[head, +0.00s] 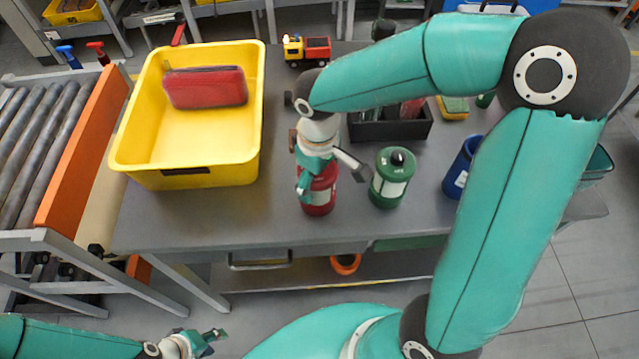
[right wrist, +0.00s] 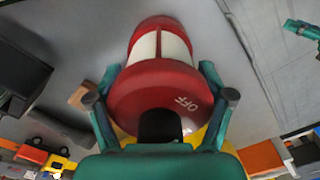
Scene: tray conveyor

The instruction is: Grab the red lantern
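The red lantern (head: 318,197) stands upright near the front edge of the grey table, partly hidden behind my right gripper. In the right wrist view its red cap, marked OFF, and pale body (right wrist: 160,47) fill the middle. My right gripper (head: 330,172) is above it, pointing down. Its two fingers (right wrist: 160,85) are spread on either side of the cap; I cannot tell whether they touch it. My left gripper (head: 213,342) is low at the front left, away from the table, and looks open and empty.
A green lantern (head: 391,178) stands close to the right. A yellow bin (head: 190,178) holding a red case (head: 205,88) is at left. Behind are a toy truck (head: 306,50) and a dark tray (head: 390,130). A blue container (head: 461,168) stands further right. A roller conveyor (head: 40,130) is far left.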

